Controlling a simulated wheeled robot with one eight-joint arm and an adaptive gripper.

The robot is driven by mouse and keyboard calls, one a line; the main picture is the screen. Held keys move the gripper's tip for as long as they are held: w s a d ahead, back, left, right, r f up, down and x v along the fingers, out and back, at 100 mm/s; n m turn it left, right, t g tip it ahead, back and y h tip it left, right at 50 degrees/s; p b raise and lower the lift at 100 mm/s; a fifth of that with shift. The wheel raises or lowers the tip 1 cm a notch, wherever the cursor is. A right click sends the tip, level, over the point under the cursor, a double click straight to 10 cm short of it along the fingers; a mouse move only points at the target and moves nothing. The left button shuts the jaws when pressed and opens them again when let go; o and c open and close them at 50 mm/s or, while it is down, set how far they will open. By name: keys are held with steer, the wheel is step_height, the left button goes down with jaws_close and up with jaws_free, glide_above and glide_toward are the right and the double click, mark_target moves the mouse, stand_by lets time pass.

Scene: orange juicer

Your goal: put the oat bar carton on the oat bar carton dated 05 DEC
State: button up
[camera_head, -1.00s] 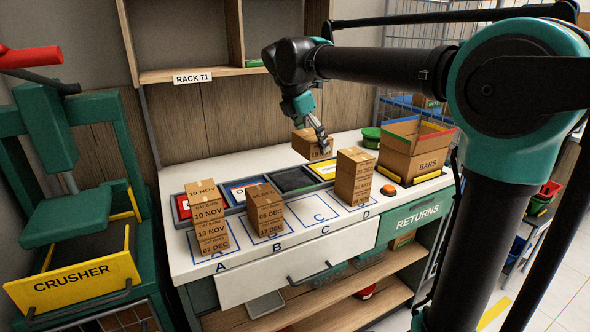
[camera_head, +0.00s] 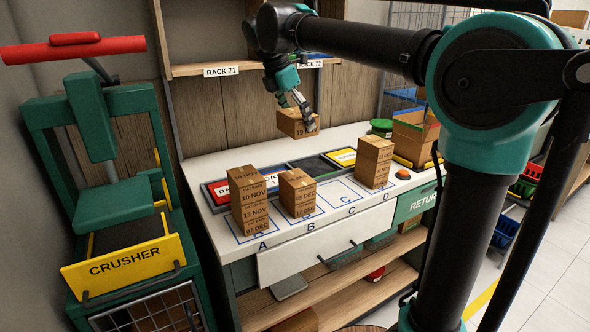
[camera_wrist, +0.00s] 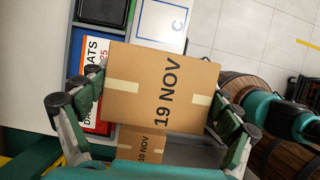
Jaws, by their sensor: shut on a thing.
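My gripper (camera_head: 299,107) is shut on an oat bar carton (camera_head: 298,124), held in the air above the back of the bench. In the wrist view the held carton (camera_wrist: 160,88) reads 19 NOV and sits between the finger pads. The carton dated 05 DEC (camera_head: 297,187) tops a short stack on square B, with one dated 17 DEC under it. The held carton is above and behind that stack, apart from it. In the wrist view a carton reading 10 NOV (camera_wrist: 140,146) shows partly below the held one.
A taller carton stack (camera_head: 249,203) stands on square A, beside B. Another stack (camera_head: 375,162) stands on D; square C (camera_head: 340,191) is bare. Flat coloured trays line the bench behind. A crusher (camera_head: 115,220) stands left, an open box (camera_head: 413,140) at right.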

mark_target(302, 176)
step_height(302, 176, down, 14)
steer(key=shift+f, duration=0.2)
stand_by(0.4)
steer(key=o, duration=1.1)
steer(key=shift+f, duration=0.1)
steer(key=shift+c, duration=0.2)
